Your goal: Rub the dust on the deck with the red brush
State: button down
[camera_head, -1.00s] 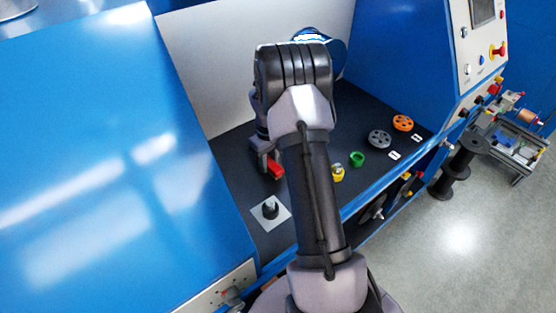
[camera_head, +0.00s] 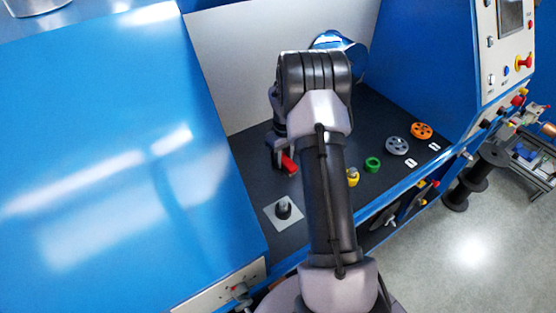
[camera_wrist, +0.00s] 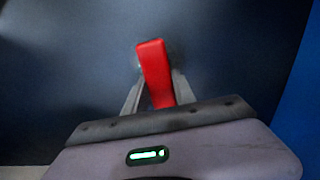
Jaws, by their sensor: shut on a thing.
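The red brush (camera_head: 289,164) shows as a red block low over the dark deck (camera_head: 252,160) of the blue machine. My gripper (camera_wrist: 157,92) is shut on it, with one finger on each side, in the wrist view. The red brush also fills the middle of the wrist view (camera_wrist: 154,70). Its bristles are hidden beneath it. A small pale patch shows on the deck at the brush's far end in the wrist view; I cannot tell if it is dust. My arm hides part of the deck in the head view.
A black post on a white plate (camera_head: 270,222) stands nearer on the deck. A yellow part (camera_head: 353,181), a green ring (camera_head: 373,165), a grey pulley (camera_head: 397,146) and an orange pulley (camera_head: 421,130) lie to the right. A white back wall (camera_head: 235,60) and blue side panels enclose the deck.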

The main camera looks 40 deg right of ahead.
aim_at(272, 168)
jog(key=d, duration=0.1)
jog(key=d+p, duration=0.1)
jog(key=d, duration=0.1)
jog(key=shift+s+d+f, duration=0.15)
jog(key=shift+s+d, duration=0.05)
jog(key=shift+d, duration=0.2)
jog(key=shift+w, duration=0.85)
jog(key=shift+w+a+f+b, duration=0.1)
jog(key=shift+a+b, duration=0.4)
jog(key=shift+a, duration=3.25)
notch_tip(272, 168, up, 6)
jog(key=p, duration=0.4)
jog(key=shift+w, duration=0.1)
